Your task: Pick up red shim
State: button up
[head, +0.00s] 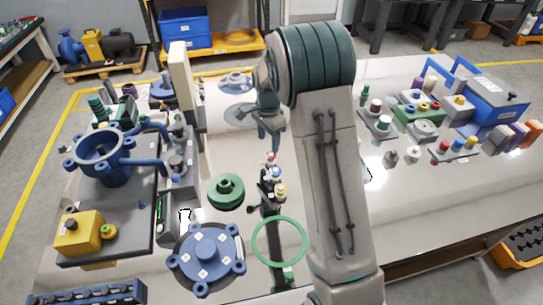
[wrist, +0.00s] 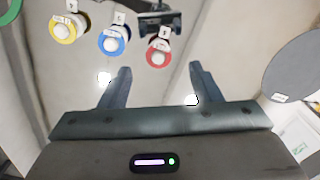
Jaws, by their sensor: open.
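The red shim (wrist: 158,53) is a small red ring around a pale centre, with a white tag above it. It hangs or sits on a dark stand, which also shows in the head view (head: 268,208); there the red shim (head: 270,157) is at the far end. A blue shim (wrist: 113,42) and a yellow shim (wrist: 65,30) are in line with it. My gripper (wrist: 160,68) is open and empty, with the red shim just ahead, between the fingertip lines. In the head view my gripper (head: 272,140) is just beyond the stand. Contact with the shim is not visible.
A green flanged part (head: 226,190) and a blue lobed cover (head: 205,257) lie left of the stand. A grey disc (wrist: 297,67) lies right in the wrist view. My arm hides the table's middle.

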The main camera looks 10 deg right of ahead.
aim_at(271, 154)
jog(key=f, duration=0.4)
jog(key=shift+d+f, duration=0.25)
jog(key=shift+d, duration=0.15)
jog(key=shift+f, duration=0.3)
jog(key=shift+f, duration=0.25)
jog(key=c, duration=1)
